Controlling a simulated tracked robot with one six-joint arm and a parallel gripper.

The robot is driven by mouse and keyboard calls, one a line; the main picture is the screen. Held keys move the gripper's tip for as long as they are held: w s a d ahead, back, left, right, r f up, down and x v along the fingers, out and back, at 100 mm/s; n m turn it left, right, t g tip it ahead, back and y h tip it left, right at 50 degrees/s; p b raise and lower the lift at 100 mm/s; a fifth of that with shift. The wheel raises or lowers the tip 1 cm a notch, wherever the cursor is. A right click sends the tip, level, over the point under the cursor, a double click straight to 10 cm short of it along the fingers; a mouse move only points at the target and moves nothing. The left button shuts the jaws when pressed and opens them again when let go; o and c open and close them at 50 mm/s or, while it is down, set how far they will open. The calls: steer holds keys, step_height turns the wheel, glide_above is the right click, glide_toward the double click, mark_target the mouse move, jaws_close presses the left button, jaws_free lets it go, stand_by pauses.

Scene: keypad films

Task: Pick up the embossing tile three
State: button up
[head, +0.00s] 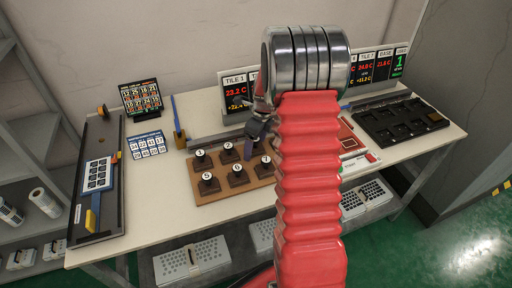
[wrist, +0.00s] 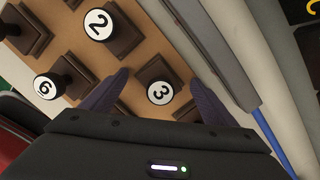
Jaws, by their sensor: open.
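The embossing tile three (wrist: 160,92) is a dark block with a knob and a white disc marked 3, standing on a tan board (head: 224,192). In the wrist view it lies between the two spread dark fingers of my gripper (wrist: 157,84), and no grip on it shows. My gripper also shows in the head view (head: 256,129), low over the board's back right. There, my gripper and arm hide tile three. Tile two (wrist: 98,24) stands beside it, and tile six (wrist: 47,86) is further left in the wrist view.
Several other numbered tiles share the board. A dark tray (head: 98,150) with a keypad film lies at the left, and a black slotted tray (head: 402,122) at the right. Display panels (head: 240,94) stand behind. A blue-handled tool (head: 178,125) stands behind the board's left.

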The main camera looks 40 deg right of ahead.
steer(key=shift+c, duration=0.5)
steer(key=c, duration=1.6)
step_height(320, 180, up, 10)
steer(key=shift+r, duration=0.1)
